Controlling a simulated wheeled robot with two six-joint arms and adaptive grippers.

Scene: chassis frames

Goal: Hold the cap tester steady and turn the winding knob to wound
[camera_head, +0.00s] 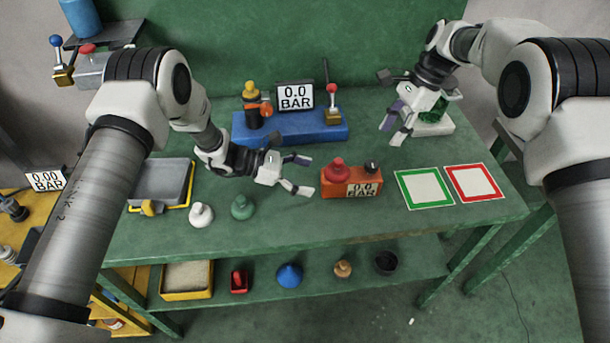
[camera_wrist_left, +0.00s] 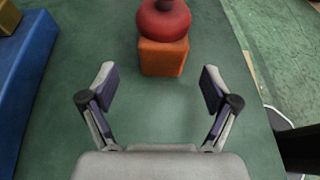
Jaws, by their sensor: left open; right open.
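The orange box (camera_head: 337,190), which looks like the cap tester, stands on the green bench with a display reading 0.0 BAR. A red rounded cap or knob (camera_head: 334,167) sits on its left part and a small black knob (camera_head: 372,167) on its right part. I cannot tell which is the winding knob. My left gripper (camera_head: 306,175) is open, just left of the box and apart from it. In the left wrist view the box (camera_wrist_left: 163,62) and red piece (camera_wrist_left: 164,20) lie ahead, beyond the open fingers (camera_wrist_left: 159,85). My right gripper (camera_head: 392,130) is open above the bench, behind and right of the box.
A blue fixture (camera_head: 290,127) with a 0.0 BAR display stands behind. Green-framed (camera_head: 424,188) and red-framed (camera_head: 473,182) squares lie to the right. White (camera_head: 200,214) and green (camera_head: 242,207) caps sit front left. A grey tray (camera_head: 160,181) is further left.

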